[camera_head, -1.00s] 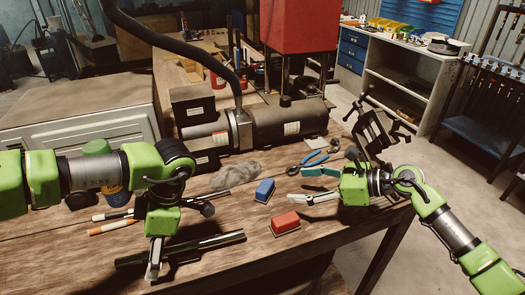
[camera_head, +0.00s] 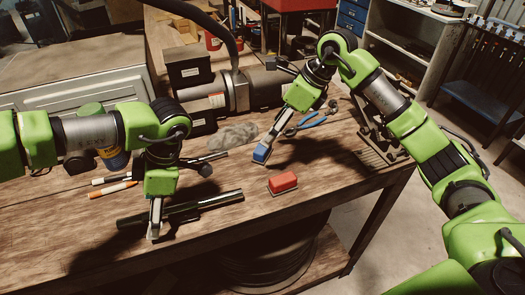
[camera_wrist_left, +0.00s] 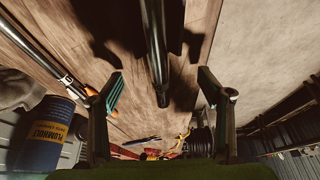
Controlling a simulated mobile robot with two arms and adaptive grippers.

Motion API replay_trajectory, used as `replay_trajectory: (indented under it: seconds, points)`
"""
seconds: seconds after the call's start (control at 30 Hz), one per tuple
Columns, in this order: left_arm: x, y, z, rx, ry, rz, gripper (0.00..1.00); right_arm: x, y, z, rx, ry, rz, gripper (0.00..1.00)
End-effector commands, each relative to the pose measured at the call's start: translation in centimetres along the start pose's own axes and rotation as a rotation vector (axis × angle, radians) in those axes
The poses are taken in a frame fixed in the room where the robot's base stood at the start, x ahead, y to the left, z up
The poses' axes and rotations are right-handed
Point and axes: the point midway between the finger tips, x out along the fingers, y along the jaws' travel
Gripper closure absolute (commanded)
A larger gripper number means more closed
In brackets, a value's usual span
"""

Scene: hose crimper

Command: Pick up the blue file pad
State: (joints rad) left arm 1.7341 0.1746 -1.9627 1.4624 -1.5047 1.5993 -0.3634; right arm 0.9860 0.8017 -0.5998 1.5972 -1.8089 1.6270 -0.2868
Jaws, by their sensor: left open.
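The blue file pad (camera_head: 262,152) lies on the wooden workbench (camera_head: 225,230), near its middle. My right gripper (camera_head: 268,142) reaches down to it from the upper right, its fingertips at the pad and covering its upper part. Whether the fingers are closed on it cannot be made out. My left gripper (camera_head: 155,228) is open and points down at the left of the bench, beside a dark metal tube (camera_head: 205,207). In the left wrist view its two fingers (camera_wrist_left: 162,95) stand apart, with a dark tube showing between them.
A red pad (camera_head: 282,182) lies just below and right of the blue one. Grey steel wool (camera_head: 233,137) is to its upper left, and blue-handled pliers (camera_head: 308,124) to its upper right. Markers (camera_head: 113,190) lie at the left.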

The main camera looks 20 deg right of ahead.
Motion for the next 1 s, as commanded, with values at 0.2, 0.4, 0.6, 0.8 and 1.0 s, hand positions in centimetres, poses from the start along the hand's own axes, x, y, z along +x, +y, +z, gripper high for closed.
replay_trajectory:
  seconds: [0.2, 0.4, 0.6, 0.8, 1.0]
  points:
    - [0.0, 0.0, 0.0, 0.0, 0.0, 0.0, 0.28, -1.4, -1.0, 0.2, 0.027, 0.075, -0.059, 0.32]
    - [0.0, 0.0, 0.0, 0.0, 0.0, 0.0, 0.28, 1.4, -1.1, -0.1, 0.031, 0.086, -0.061, 0.32]
    - [0.0, 0.0, 0.0, 0.0, 0.0, 0.0, 0.28, 4.3, -1.3, -0.3, 0.03, 0.084, -0.062, 0.32]
    - [0.0, 0.0, 0.0, 0.0, 0.0, 0.0, 0.28, 5.4, -1.4, -0.3, 0.03, 0.081, -0.063, 0.32]
    - [0.0, 0.0, 0.0, 0.0, 0.0, 0.0, 0.28, 8.0, -1.5, -0.4, 0.031, 0.082, -0.06, 0.32]
